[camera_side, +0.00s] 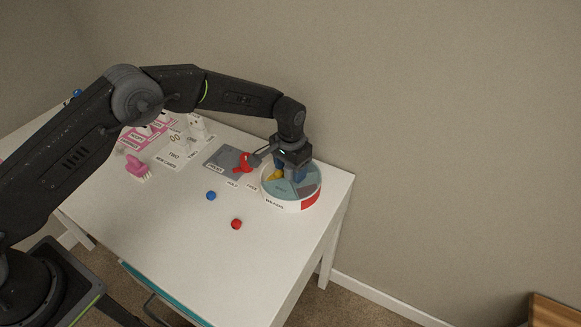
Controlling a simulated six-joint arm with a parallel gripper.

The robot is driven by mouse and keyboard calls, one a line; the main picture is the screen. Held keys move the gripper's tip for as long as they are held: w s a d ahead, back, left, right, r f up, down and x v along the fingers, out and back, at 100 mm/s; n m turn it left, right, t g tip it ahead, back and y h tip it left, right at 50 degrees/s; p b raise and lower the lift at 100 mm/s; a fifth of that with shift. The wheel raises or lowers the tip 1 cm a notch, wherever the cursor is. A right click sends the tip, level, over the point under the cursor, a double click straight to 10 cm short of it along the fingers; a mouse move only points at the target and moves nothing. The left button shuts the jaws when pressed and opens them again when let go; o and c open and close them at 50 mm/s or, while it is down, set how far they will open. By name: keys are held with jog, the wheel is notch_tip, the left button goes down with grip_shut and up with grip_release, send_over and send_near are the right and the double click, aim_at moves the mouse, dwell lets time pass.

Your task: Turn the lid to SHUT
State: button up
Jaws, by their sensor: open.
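The round container (292,201) stands at the right end of the white table, with a white wall and a red patch on its right side. Its lid (281,188) is teal with a grey section and printed words too small to read fully. My gripper (290,174) points down over the far part of the lid and is open. Something blue and something yellow show between and below the fingers on the lid. I cannot tell whether the fingers touch them. The SHUT mark cannot be made out.
A red piece (243,163) is on a grey board (228,161) left of the container. A blue ball (211,196) and a red ball (236,224) lie in front. A pink brush (138,168) and white cards (178,147) are farther left. The table's front middle is clear.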

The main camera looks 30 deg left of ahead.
grip_shut()
dwell(0.4)
